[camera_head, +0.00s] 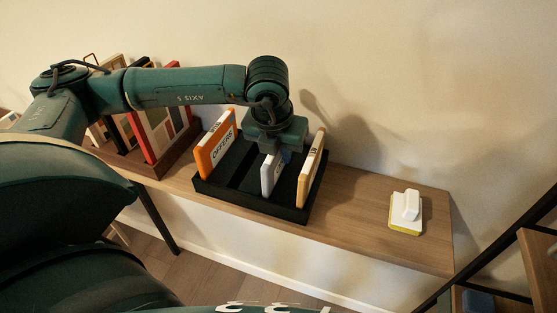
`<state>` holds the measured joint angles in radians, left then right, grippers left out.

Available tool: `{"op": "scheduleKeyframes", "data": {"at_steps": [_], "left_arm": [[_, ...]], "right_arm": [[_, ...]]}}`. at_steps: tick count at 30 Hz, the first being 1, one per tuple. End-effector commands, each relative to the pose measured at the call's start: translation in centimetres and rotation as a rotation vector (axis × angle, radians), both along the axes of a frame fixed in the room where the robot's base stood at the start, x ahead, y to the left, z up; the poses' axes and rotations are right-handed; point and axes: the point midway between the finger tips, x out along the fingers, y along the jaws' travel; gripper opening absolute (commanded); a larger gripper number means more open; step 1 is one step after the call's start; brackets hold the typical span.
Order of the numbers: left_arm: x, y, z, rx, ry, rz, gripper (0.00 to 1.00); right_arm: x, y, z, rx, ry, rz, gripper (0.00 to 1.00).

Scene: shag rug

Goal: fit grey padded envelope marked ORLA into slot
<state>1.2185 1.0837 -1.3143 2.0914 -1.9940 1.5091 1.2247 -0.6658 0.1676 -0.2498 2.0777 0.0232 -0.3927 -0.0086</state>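A pale grey padded envelope (268,177) stands upright in the black slotted rack (250,205), between an orange item marked OFFERS (216,148) and a tan item (309,172) at the right end. Any ORLA marking on it is too small and covered to read. My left gripper (277,148) points down right above the envelope and hides its top edge. Its fingertips are hidden behind the gripper body, so I cannot see whether they grip it. My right gripper is out of view.
The rack stands on a narrow wooden shelf (360,235) against a cream wall. A brown rack (179,150) of frames and folders stands to the left. A white object on a yellow-edged base (406,212) is at the right. The shelf between is clear.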

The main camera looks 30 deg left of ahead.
Motion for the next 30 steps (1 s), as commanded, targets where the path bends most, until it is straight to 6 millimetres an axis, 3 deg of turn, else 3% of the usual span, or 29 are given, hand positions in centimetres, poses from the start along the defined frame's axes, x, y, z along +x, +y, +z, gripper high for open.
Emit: {"op": "scheduleKeyframes", "data": {"at_steps": [7,18,23,30], "left_arm": [[0.0,0.0,0.0,0.0,0.0,0.0,0.0],[0.0,0.0,0.4,0.0,-0.002,0.0,0.0],[0.1,0.0,2.6,-0.001,-0.007,-0.001,0.0],[0.1,-0.1,7.5,0.0,-0.005,-0.001,0.0]], "right_arm": [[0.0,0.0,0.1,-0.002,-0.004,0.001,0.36],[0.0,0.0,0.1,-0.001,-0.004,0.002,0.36],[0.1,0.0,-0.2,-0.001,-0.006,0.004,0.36],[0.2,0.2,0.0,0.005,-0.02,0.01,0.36]]}}
